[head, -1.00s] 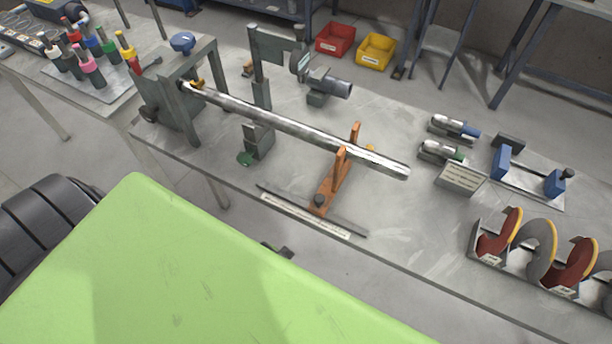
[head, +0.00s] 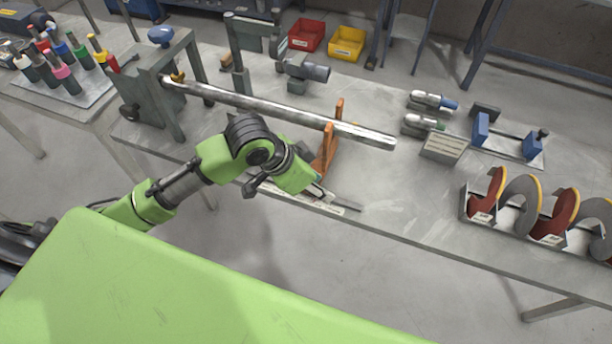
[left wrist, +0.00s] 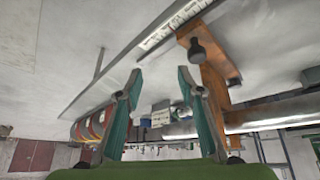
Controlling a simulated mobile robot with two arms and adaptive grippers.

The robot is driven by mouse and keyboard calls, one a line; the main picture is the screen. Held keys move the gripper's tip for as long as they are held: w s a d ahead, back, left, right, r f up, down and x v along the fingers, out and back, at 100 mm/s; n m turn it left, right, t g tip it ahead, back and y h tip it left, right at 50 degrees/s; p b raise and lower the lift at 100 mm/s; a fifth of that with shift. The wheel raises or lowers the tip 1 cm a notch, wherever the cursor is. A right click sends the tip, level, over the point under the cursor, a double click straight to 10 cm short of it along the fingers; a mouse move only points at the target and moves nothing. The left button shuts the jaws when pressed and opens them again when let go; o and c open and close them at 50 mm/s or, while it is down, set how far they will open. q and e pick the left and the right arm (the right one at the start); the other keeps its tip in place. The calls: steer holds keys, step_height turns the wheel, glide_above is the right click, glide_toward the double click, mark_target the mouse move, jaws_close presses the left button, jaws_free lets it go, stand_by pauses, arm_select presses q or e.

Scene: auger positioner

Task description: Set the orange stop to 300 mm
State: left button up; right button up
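The orange stop (head: 329,147) is a bracket with two uprights straddling the long grey shaft (head: 350,131). In the left wrist view the orange stop (left wrist: 214,75) is at the upper right, with its black knob (left wrist: 197,48). A pale scale strip (head: 322,206) runs along the table's front edge; its marks show in the left wrist view (left wrist: 172,27) but are too small to read. My left gripper (head: 322,193) is close to the front end of the stop, partly hiding its base and knob. Its two fingers (left wrist: 160,75) are apart with nothing between them. My right gripper is not seen.
A grey stand (head: 178,90) holds the shaft's left end. A clamp fixture (head: 512,138), a label block (head: 442,147) and several auger flights (head: 520,205) stand on the right of the table (head: 400,205). Red (head: 306,36) and yellow (head: 346,43) bins lie behind.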

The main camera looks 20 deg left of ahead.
arm_select(q)
steer(key=a+r+m+g+y, duration=0.1)
steer(key=a+r, duration=0.7)
steer(key=r, duration=0.1)
steer(key=x, duration=1.3)
steer(key=shift+w+d+f, duration=0.25)
jaws_close()
